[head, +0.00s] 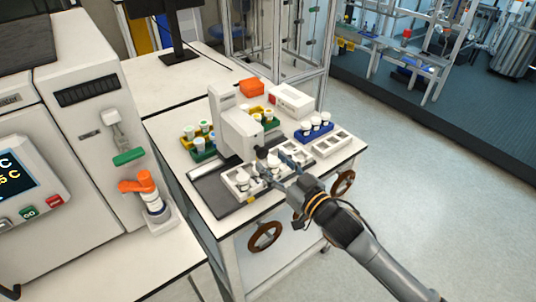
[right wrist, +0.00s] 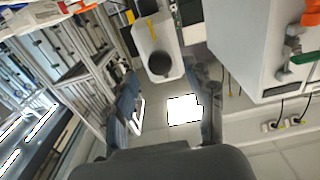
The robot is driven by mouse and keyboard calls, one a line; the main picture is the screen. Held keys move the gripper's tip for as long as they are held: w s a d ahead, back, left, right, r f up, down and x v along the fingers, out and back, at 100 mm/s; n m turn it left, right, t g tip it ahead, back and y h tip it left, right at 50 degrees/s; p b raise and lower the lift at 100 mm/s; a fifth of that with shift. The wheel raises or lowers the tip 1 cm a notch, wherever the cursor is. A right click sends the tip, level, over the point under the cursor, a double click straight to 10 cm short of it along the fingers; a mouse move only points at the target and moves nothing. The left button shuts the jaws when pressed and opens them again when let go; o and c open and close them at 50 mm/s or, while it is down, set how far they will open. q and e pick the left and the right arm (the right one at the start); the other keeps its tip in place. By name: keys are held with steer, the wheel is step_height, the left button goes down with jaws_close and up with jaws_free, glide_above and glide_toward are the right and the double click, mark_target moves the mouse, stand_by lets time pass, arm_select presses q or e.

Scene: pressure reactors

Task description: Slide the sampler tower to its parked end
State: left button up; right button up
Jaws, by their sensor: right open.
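The white sampler tower (head: 240,132) stands upright on the bench at the side of a dark base plate (head: 208,190). In the right wrist view a pale upright body, apparently the tower (right wrist: 147,40), carries a dark round knob (right wrist: 160,63) facing me. My right gripper (head: 272,162) is in front of the tower's lower part, its fingers spread. In the wrist view the right gripper (right wrist: 165,100) has the knob beyond and between its fingertips, seemingly without touching. The exact gap cannot be told. My left gripper is not in view.
White trays with cups (head: 240,183) lie below my gripper. A large machine (head: 70,130) is at left. Brown handwheels (head: 265,236) sit under the bench edge.

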steer(key=shift+x, duration=1.4)
jaws_close()
